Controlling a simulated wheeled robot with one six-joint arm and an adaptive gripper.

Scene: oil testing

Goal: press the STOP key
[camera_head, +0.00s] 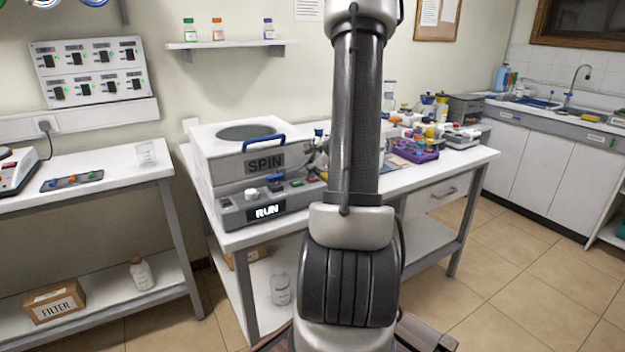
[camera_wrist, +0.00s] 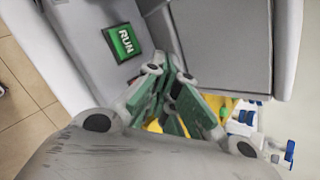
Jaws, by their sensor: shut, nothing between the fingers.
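The white machine marked SPIN (camera_head: 264,163) stands on the middle bench, with a lit display reading RUN (camera_head: 267,211) on its lower front. A white knob (camera_head: 251,195) and small coloured controls, including a green one (camera_head: 297,183), sit on the ledge above the display. I cannot read a STOP label on any of them. My gripper (camera_wrist: 170,72) is shut and empty, close to the machine's front beside the display. The fingers hide what lies under their tips. I cannot tell whether they touch.
My arm hides the middle of the bench in the head view. A purple rack (camera_head: 418,153) and several bottles stand right of the machine. A blue handle (camera_head: 263,141) projects from its lid. A side bench (camera_head: 100,185) is at the left, and open tiled floor lies at the right.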

